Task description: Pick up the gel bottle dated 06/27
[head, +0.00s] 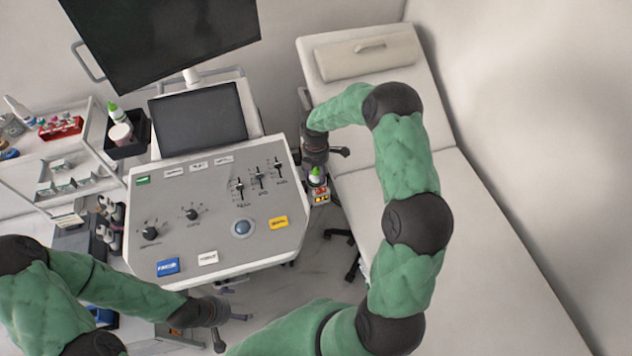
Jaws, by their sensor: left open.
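A gel bottle with a green cap (316,175) stands in a small holder at the right side of the ultrasound console (215,215). Another bottle with a green tip (113,109) stands in a black bin at the console's left. No date can be read on either. My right gripper (330,153) is just above the right bottle in the picture, by the console's right edge; its fingers are partly hidden, and I cannot tell whether it touches the bottle. My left gripper (233,331) is open and empty, below the console's front edge.
A white jar (121,135) shares the black bin (141,143). A shelf cart (92,120) with small items stands at the left. A monitor (165,32) and a screen (199,119) rise behind the panel. A pale exam couch (505,270) fills the right.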

